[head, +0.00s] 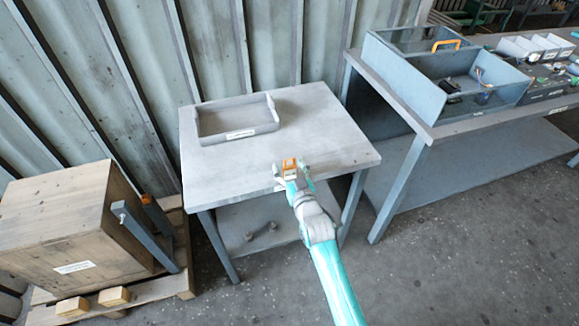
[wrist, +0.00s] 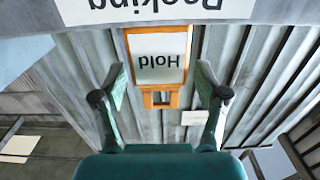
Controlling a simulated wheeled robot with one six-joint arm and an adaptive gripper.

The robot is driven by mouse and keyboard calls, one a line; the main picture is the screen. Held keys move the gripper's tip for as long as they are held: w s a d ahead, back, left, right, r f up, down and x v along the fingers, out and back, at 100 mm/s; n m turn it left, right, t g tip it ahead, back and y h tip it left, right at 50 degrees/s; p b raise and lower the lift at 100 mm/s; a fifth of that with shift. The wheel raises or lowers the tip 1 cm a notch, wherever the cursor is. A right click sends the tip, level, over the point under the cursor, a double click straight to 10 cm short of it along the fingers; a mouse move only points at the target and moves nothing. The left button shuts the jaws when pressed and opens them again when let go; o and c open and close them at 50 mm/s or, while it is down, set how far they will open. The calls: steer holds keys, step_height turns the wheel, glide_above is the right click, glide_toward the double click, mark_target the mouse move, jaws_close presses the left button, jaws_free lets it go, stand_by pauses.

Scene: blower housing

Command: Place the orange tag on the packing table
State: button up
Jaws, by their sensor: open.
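The orange tag (head: 289,164) is at the front edge of the packing table (head: 325,135), a small grey table in the middle of the head view. In the wrist view, which is upside down, the tag (wrist: 159,58) has an orange frame around a white card reading "Hold". My gripper (head: 291,170) is open, with one finger on each side of the tag. In the wrist view both fingers show clear gaps to it. The tag's contact with the tabletop is hard to see.
A grey tray (head: 237,120) with a white label sits at the back left of the tabletop. A wooden crate (head: 65,220) stands on a pallet at left. A workbench (head: 400,105) with bins stands at right. The tabletop's right part is clear.

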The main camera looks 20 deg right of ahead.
steer(key=s, duration=1)
steer(key=shift+s+a+f, duration=0.15)
steer(key=shift+s+a, duration=0.1)
steer(key=shift+s, duration=0.15)
steer(key=s+f+g, duration=0.1)
steer(key=s+f, duration=0.1)
steer(key=s, duration=0.9)
steer(key=s+f, duration=0.3)
steer(key=s, duration=0.8)
steer(key=s+r+g, duration=0.1)
steer(key=s+r, duration=0.3)
steer(key=s, duration=0.6)
steer(key=s+r+g, duration=0.1)
steer(key=s+r, duration=0.3)
steer(key=s, duration=0.7)
steer(key=shift+d+r, duration=0.2)
steer(key=shift+d, duration=0.05)
